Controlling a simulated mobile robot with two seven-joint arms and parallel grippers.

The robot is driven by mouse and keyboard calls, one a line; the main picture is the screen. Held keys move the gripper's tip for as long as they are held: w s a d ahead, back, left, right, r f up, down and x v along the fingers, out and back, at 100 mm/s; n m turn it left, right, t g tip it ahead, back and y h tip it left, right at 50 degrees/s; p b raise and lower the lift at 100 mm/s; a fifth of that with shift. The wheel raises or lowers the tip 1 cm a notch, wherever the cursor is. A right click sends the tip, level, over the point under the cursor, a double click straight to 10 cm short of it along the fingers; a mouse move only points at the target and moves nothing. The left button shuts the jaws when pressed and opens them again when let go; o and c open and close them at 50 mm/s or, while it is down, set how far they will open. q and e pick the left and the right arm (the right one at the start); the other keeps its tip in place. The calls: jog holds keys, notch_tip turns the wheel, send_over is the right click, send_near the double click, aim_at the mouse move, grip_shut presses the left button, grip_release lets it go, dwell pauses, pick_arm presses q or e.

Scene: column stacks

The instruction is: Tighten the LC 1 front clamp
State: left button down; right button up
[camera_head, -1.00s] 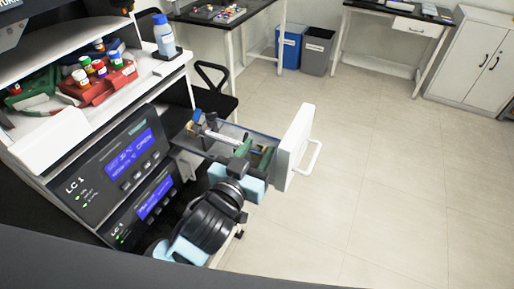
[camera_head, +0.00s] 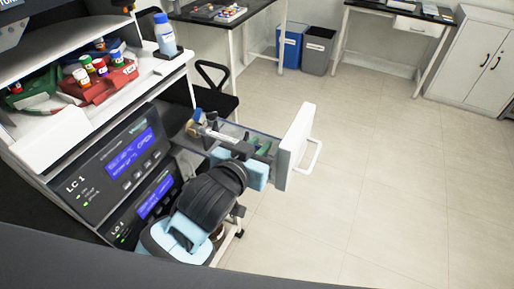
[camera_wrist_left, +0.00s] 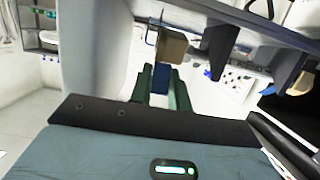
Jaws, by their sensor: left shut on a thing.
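The LC 1 unit (camera_head: 108,175) stands at the left in the head view, with lit blue displays. An open drawer with a white front (camera_head: 295,147) juts out from it and holds small clamp parts (camera_head: 205,127). My left gripper (camera_head: 243,150) is over the drawer; its fingertips are hard to make out there. In the left wrist view its green fingers (camera_wrist_left: 161,95) are shut on a blue part (camera_wrist_left: 160,78) below a tan block (camera_wrist_left: 172,47), seemingly a clamp. I cannot tell how tight it is. My right gripper is not in view.
A red rack (camera_head: 108,82) with several capped vials and a blue-capped bottle (camera_head: 165,36) sit on top of the unit. A black chair (camera_head: 215,90) stands behind the drawer. Blue and grey bins (camera_head: 318,50) are at the back. The floor to the right is clear.

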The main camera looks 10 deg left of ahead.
pick_arm(q)
jog(key=shift+w+r+g, duration=0.1)
jog(key=shift+w+g, duration=0.1)
jog(key=shift+g, duration=0.3)
jog(key=shift+d, duration=0.1)
jog(key=c, duration=1.3)
grip_release()
jog(key=shift+v, duration=3.9)
jog(key=shift+d, duration=0.1)
